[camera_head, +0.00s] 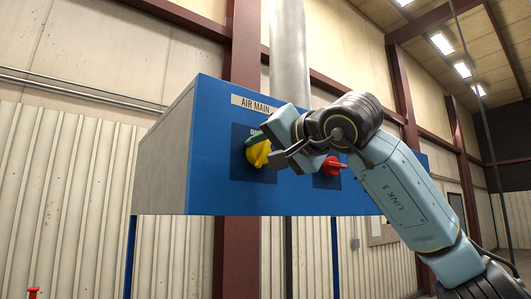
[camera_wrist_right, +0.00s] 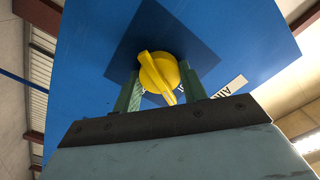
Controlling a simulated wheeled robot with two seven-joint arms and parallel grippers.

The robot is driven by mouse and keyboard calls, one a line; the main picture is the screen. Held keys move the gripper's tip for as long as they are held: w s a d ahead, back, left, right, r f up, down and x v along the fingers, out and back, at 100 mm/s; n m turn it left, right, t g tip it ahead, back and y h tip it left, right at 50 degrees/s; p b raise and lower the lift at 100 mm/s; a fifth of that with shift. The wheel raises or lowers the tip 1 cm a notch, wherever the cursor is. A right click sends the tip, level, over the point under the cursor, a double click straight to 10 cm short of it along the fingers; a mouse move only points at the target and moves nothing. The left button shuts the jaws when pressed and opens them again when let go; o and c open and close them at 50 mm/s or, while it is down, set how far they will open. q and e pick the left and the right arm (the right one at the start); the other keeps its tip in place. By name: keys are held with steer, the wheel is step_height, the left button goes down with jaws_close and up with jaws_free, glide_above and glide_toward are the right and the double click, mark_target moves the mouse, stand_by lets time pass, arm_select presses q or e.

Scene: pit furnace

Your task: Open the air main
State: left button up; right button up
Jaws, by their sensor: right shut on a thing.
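A blue-fronted box with grey sides (camera_head: 210,180) carries an "AIR MAIN" label (camera_head: 250,104). Under the label is a yellow knob (camera_head: 257,154) on a dark blue plate. My right gripper (camera_head: 268,148) is at this knob and partly covers it and the plate. In the right wrist view the yellow knob (camera_wrist_right: 159,74) sits between the two green fingers of my right gripper (camera_wrist_right: 158,88), shut on it. Lettering on the plate is mostly hidden. My left gripper is not in view.
A red knob (camera_head: 333,166) sits on a second plate to the right, close to my right wrist. A grey pipe (camera_head: 290,50) rises behind the box. A small red object (camera_head: 33,293) shows at the bottom left.

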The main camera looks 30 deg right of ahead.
steer(key=m+b, duration=0.1)
steer(key=m, duration=0.5)
steer(key=shift+f+m, duration=0.1)
steer(key=shift+m, duration=0.2)
steer(key=m+b, duration=0.1)
steer(key=m, duration=0.5)
steer(key=shift+m, duration=0.3)
steer(key=o, duration=1)
steer(key=s+b, duration=0.1)
steer(key=s, duration=0.3)
steer(key=s+b, duration=0.1)
steer(key=s, duration=0.4)
steer(key=s+d+b, duration=0.1)
steer(key=s, duration=0.3)
steer(key=shift+s, duration=0.2)
steer(key=shift+w, duration=0.1)
